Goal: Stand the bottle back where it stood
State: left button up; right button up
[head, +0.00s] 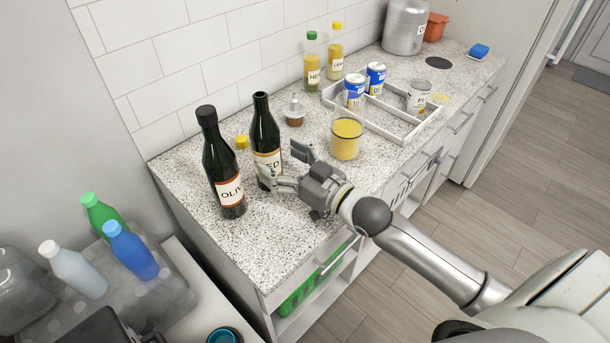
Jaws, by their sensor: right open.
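A dark green bottle (265,135) with a pale label ending in "ED" stands upright on the speckled counter. Its neck is uncapped. My right gripper (282,168) is open at this bottle's right front side, its fingers spread low near the label. I cannot tell whether a finger touches the glass. A second dark bottle (218,165), black-capped and labelled "OLIV", stands upright to the left. A small yellow-capped item (242,142) shows partly between the two. My left gripper is not in view.
A small grey-topped stopper (294,115) and a glass jar of yellow contents (346,138) stand close to the right gripper. The counter's front left is clear.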

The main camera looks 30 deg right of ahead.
jog(key=v, duration=0.7)
jog(key=shift+s+b, duration=0.2)
jog(key=shift+b, duration=0.25)
